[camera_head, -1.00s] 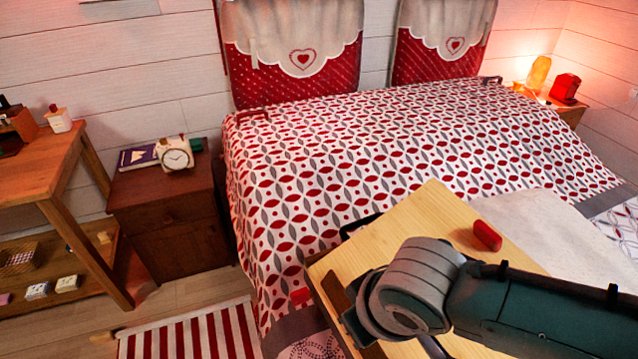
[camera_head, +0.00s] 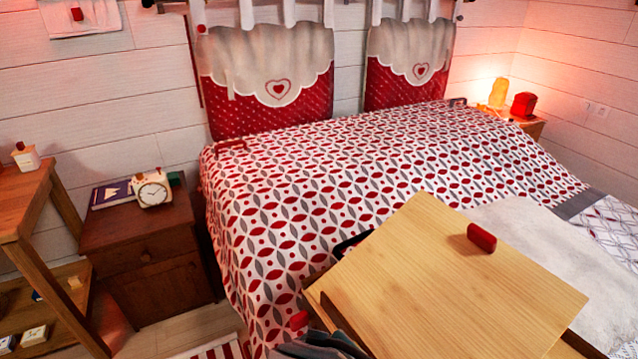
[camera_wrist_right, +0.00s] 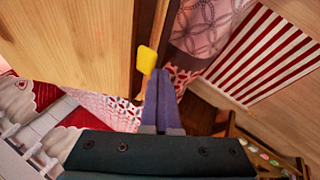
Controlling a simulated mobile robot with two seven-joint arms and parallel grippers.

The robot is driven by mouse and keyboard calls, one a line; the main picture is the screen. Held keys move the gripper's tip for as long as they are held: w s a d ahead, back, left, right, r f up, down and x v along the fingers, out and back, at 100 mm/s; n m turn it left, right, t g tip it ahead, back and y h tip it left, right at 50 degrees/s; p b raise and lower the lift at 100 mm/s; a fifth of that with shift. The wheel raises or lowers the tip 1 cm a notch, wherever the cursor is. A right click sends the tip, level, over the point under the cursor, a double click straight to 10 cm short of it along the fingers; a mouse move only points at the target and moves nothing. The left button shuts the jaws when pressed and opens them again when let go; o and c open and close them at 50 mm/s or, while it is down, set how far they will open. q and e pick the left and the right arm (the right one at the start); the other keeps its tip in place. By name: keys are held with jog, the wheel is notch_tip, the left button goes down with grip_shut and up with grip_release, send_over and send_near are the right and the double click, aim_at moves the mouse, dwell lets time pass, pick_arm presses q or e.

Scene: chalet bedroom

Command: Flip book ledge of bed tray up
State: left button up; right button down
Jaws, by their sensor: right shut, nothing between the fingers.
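The bed tray (camera_head: 316,291) stands on the bed at lower right in the head view. Its light wooden top panel (camera_head: 450,275) looks tilted, with a gap over the frame at its left. In the right wrist view, my right gripper (camera_wrist_right: 164,74) is shut and empty, beside the tray's wood (camera_wrist_right: 75,45) and close to a yellow tab (camera_wrist_right: 147,59). I cannot tell whether they touch. The book ledge is not clearly seen. My left gripper is out of view.
A nightstand (camera_head: 150,250) with a clock (camera_head: 153,189) and a book (camera_head: 112,194) stands left of the bed. A wooden shelf (camera_head: 30,205) is at far left. A striped rug (camera_wrist_right: 265,55) lies on the floor. The patterned bedspread (camera_head: 350,165) is mostly clear.

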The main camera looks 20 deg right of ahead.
jog(key=shift+s+f, duration=0.1)
jog(key=shift+f, duration=0.15)
jog(key=shift+d+r, duration=0.1)
jog(key=shift+r, duration=0.1)
jog(key=shift+r+p, duration=0.7)
jog(key=shift+p, duration=0.05)
